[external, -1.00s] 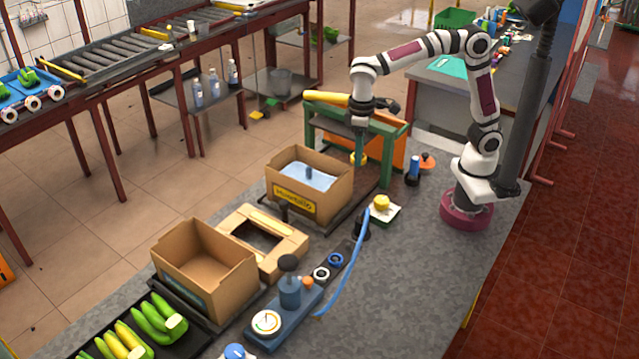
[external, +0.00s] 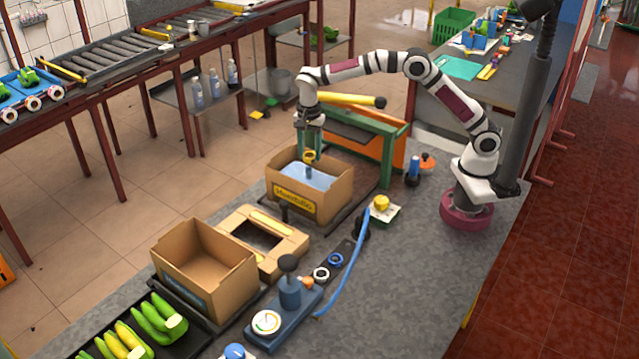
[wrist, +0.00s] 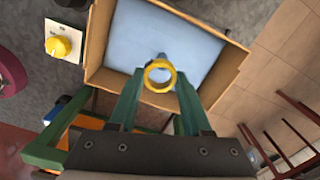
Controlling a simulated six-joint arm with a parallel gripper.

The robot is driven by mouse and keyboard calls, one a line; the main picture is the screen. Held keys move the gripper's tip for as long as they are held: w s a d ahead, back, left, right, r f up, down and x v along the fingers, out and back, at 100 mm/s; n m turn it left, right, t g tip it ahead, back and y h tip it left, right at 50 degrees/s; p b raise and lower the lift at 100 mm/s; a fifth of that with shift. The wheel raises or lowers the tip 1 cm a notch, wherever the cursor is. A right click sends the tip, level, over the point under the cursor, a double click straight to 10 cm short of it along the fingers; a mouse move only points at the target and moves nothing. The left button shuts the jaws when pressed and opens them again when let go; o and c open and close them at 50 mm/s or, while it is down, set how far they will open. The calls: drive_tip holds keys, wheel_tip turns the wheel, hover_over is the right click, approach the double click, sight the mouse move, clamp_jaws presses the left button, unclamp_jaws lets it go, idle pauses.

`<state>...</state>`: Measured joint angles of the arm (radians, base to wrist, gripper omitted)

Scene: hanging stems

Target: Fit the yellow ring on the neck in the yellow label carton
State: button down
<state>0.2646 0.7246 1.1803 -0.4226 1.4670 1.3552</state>
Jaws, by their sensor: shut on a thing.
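My gripper (external: 311,150) is shut on the yellow ring (external: 309,157) and holds it above the open carton. In the wrist view the ring (wrist: 159,76) sits between the two green fingertips. The yellow label carton (external: 296,204) is open, with a yellow label on its front and a pale blue lining inside. The dark neck (external: 309,172) stands up from the lining, just below the ring in the external view. In the wrist view the neck (wrist: 161,58) shows just past the ring's far edge. The ring looks apart from the neck, though the exact gap cannot be told.
A green frame (external: 388,155) with a yellow bar (external: 350,100) stands behind the carton. A yellow knob (external: 381,202) on a pale base is to the right. An empty carton (external: 205,265) and a cardboard tray (external: 262,238) stand at front left.

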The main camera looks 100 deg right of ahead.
sight(309, 169)
drive_tip(key=shift+w+d+f+m, duration=0.15)
drive_tip(key=shift+d+f+m, duration=0.1)
drive_tip(key=shift+f+m, duration=0.15)
drive_tip(key=shift+f, duration=2.7)
drive_tip(key=shift+f, duration=0.6)
unclamp_jaws()
drive_tip(key=shift+r, duration=0.45)
drive_tip(key=shift+r, duration=1.1)
